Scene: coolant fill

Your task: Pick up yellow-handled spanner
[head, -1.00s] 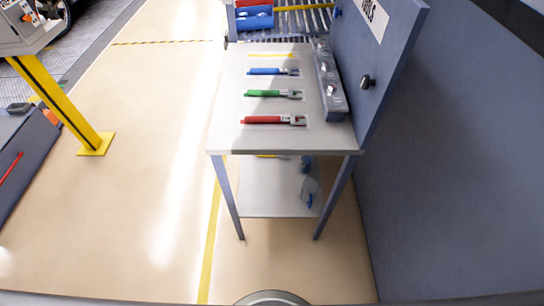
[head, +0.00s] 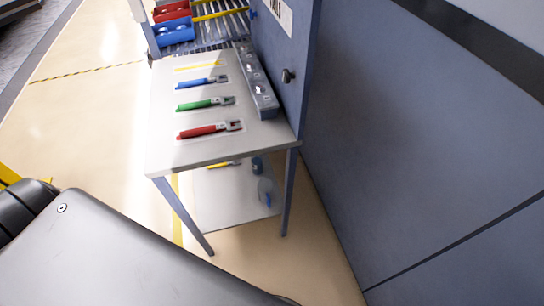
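A yellow-handled tool (head: 222,164), which looks like the yellow-handled spanner, lies on the lower shelf (head: 222,208) of the grey table. The tabletop's front edge partly hides it. On the tabletop (head: 165,150) lie three spanners: blue-handled (head: 202,83), green-handled (head: 206,103) and red-handled (head: 210,130). Behind them is a yellow-marked strip (head: 198,66) with no tool visible on it. Neither of my grippers is in view.
A blue bottle-like item (head: 257,165) and a clear bag-like item (head: 267,192) also sit on the lower shelf. A grey bin strip (head: 257,82) and tall blue panel (head: 285,60) edge the table's right. Red (head: 172,11) and blue (head: 174,33) bins stand behind. Floor at left is clear.

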